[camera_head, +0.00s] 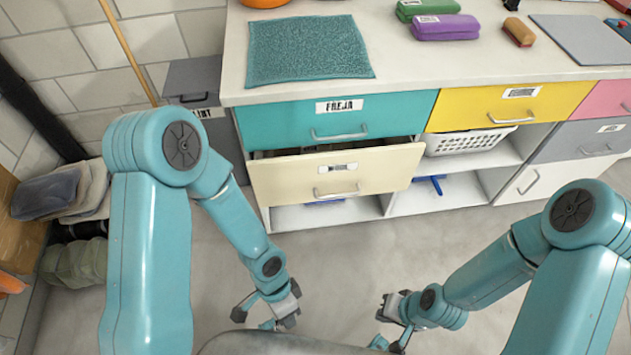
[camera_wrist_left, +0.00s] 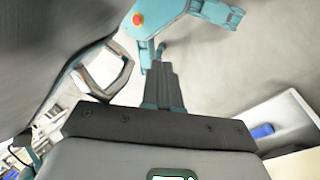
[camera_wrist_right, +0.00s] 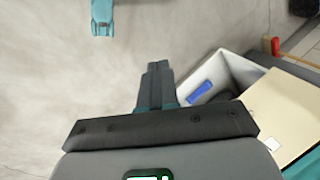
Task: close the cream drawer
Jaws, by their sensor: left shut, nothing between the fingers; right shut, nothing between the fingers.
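The cream drawer (camera_head: 335,177) is pulled partly out below the teal drawer (camera_head: 290,125) labelled FREJA. Its front has a label and a metal handle, and a dark gap shows above it. My left gripper (camera_head: 265,318) is low over the floor in front of the drawer, apart from it. It shows shut and empty in the left wrist view (camera_wrist_left: 163,85). My right gripper (camera_head: 390,342) is low over the floor to the right, also apart from the drawer. It is shut and empty in the right wrist view (camera_wrist_right: 155,82).
A yellow drawer (camera_head: 480,105) and a white basket (camera_head: 465,141) are right of the cream drawer. A blue item (camera_head: 430,182) lies on the lower shelf. Folded cloths (camera_head: 70,190) are stacked at the left. The floor before the drawer is clear.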

